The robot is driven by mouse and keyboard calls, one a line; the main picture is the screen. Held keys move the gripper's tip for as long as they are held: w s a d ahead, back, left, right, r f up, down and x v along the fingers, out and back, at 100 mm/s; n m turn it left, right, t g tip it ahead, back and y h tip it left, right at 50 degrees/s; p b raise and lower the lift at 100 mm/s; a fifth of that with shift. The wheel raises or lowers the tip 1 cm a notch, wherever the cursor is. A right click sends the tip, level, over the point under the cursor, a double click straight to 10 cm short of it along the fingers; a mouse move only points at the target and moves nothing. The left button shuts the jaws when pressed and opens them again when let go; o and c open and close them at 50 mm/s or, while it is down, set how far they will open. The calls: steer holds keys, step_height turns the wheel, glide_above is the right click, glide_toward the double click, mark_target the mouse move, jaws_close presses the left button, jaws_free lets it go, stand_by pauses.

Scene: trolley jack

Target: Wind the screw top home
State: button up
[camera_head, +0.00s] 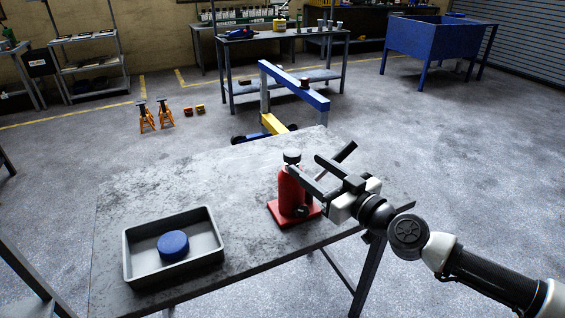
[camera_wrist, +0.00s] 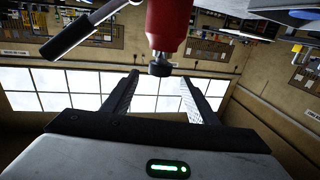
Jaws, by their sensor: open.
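The red bottle jack (camera_head: 290,192) stands upright on the table, on its red base plate. Its dark round screw top (camera_head: 291,157) caps the body and shows in the wrist view (camera_wrist: 160,68), where the picture is inverted. My gripper (camera_head: 304,163) reaches in from the right at about the height of the top. In the wrist view my gripper (camera_wrist: 160,77) is open, its two fingers apart. The screw top appears between the fingertips in that view, near their ends; I see no finger touching it. Part of the jack body is hidden behind my gripper.
A grey tray (camera_head: 133,262) holding a blue round piece (camera_head: 173,245) sits at the table's left front. A dark-gripped lever (camera_head: 345,152) slants up beside my gripper. The grey table (camera_head: 190,190) is clear between tray and jack. A blue hoist (camera_head: 300,88) stands behind it.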

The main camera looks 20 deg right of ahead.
mark_target(287, 150)
steer(key=x, duration=1.1)
steer(key=shift+w, duration=0.2)
steer(key=c, duration=1.1)
steer(key=shift+o, duration=0.2)
steer(key=shift+r+m+h, duration=0.1)
steer(key=shift+m+h, duration=0.2)
steer(key=shift+h, duration=0.3)
